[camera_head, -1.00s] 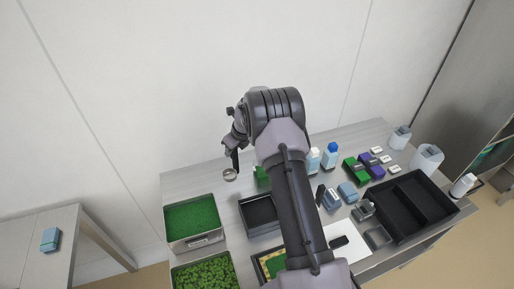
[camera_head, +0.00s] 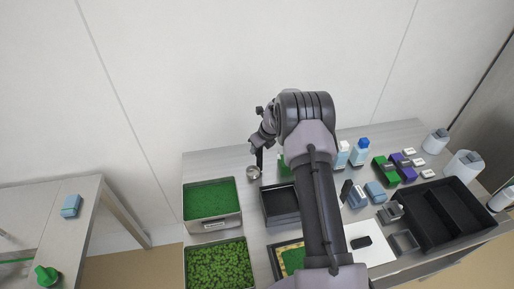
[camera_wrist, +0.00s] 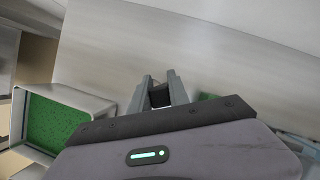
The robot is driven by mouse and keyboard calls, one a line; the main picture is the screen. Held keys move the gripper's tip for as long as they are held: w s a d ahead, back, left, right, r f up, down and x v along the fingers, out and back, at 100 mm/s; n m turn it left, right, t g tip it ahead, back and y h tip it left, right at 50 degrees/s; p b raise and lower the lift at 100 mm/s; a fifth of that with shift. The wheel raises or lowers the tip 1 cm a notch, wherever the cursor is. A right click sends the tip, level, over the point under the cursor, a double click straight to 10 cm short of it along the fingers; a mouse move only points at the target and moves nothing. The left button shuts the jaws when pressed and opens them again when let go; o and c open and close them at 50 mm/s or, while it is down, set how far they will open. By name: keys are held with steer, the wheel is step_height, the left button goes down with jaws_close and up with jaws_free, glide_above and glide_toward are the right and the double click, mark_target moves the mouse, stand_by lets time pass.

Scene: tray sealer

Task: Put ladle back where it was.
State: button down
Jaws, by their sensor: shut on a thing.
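My gripper (camera_head: 262,145) is above the far left part of the table (camera_head: 223,160). It is shut on the ladle, whose dark handle (camera_head: 259,158) hangs down from the jaws. The ladle's round metal bowl (camera_head: 253,172) is at the lower end, close over the table top; I cannot tell whether it touches. In the wrist view, the fingers of my gripper (camera_wrist: 160,84) show, but the ladle is mostly hidden between and below them.
A bin of green contents (camera_head: 211,224) stands left of the ladle, with a leafy green bin (camera_head: 219,241) nearer. A black tray (camera_head: 281,219) is to the right. Bottles (camera_head: 361,152), small boxes and a large black divided tray (camera_head: 402,215) fill the right side. A wall rises behind.

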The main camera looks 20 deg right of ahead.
steer(key=shift+f, duration=0.2)
steer(key=c, duration=1.2)
jaws_free()
steer(key=c, duration=0.3)
steer(key=shift+r, duration=0.1)
step_height(320, 180, up, 7)
steer(key=p, duration=0.4)
steer(key=shift+p, duration=0.4)
